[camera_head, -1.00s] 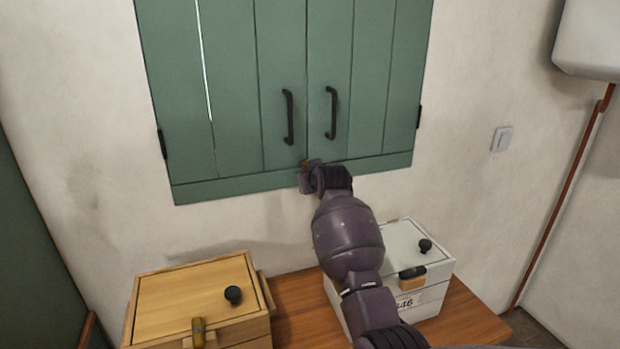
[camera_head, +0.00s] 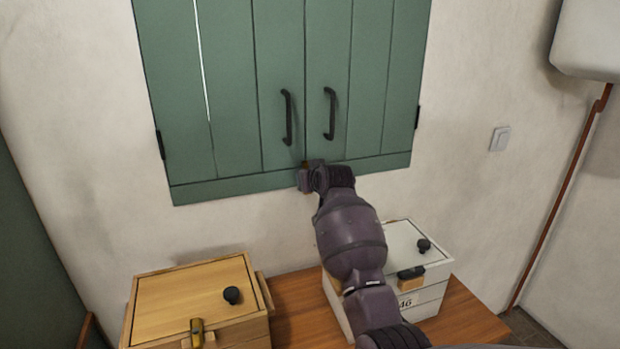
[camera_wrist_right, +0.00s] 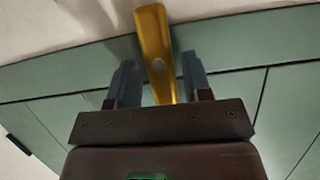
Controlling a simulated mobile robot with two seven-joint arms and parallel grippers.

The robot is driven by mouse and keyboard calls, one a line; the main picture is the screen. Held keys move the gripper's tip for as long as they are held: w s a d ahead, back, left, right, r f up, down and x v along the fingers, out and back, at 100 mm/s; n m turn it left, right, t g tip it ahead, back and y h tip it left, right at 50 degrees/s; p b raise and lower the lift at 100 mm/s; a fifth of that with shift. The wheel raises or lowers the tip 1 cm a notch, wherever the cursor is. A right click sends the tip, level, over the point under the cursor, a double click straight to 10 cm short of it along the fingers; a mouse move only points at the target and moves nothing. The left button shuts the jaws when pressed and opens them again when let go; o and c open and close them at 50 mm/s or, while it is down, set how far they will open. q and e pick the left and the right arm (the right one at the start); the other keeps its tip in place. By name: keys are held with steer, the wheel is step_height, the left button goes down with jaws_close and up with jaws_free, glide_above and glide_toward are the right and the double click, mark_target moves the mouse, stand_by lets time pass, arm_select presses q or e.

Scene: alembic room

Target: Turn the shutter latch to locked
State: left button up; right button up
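The green shutter (camera_head: 230,100) hangs on the wall with its two doors closed and two black handles. The brass shutter latch (camera_wrist_right: 153,45) is a flat bar with a round pivot; in the right wrist view it stands between my right gripper's fingers (camera_wrist_right: 158,85), slightly tilted. Gaps show on both sides of it, so the fingers are apart and not clamped on it. In the head view my right gripper (camera_head: 308,178) is at the shutter's bottom rail, below the door seam, and hides most of the latch. My left gripper is out of view.
A wooden box (camera_head: 180,295) with a black knob and brass clasp stands below left on the brown table (camera_head: 300,300). A white box (camera_head: 425,262) stands behind my right forearm. A light switch (camera_head: 500,139) is on the wall at right.

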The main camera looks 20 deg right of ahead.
steer(key=shift+o, duration=0.7)
steer(key=shift+s, duration=0.1)
arm_select(q)
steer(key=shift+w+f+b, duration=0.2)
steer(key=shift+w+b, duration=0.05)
steer(key=shift+b, duration=0.4)
arm_select(e)
steer(key=v, duration=1)
steer(key=shift+s, duration=0.3)
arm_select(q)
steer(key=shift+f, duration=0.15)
arm_select(e)
steer(key=shift+r, duration=0.1)
